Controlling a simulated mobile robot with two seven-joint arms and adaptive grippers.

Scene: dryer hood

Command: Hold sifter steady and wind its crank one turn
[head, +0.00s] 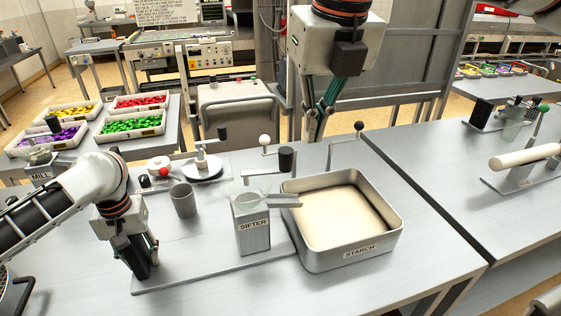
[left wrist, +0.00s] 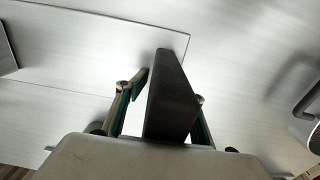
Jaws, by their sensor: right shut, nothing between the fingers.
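The sifter (head: 253,228) is a grey box with a clear bowl on top, upright on a flat base plate (head: 200,274). A black cylindrical knob (head: 287,158) stands by its right side, seemingly the crank handle; a grey bar runs from the box toward the tray. My left gripper (head: 137,268) points down at the plate's left end, its fingers on both sides of a dark upright block (left wrist: 170,100), which also shows in the head view (head: 140,262). My right gripper (head: 311,136) is shut and empty, pointing down beyond and right of the black knob, apart from it.
A metal tray of starch (head: 347,253) stands close right of the sifter. A grey cup (head: 183,200) and a small scale-like device (head: 206,168) are to its left. Levers with a white knob (head: 265,139) and a black knob (head: 359,126) rise behind. The table's front is clear.

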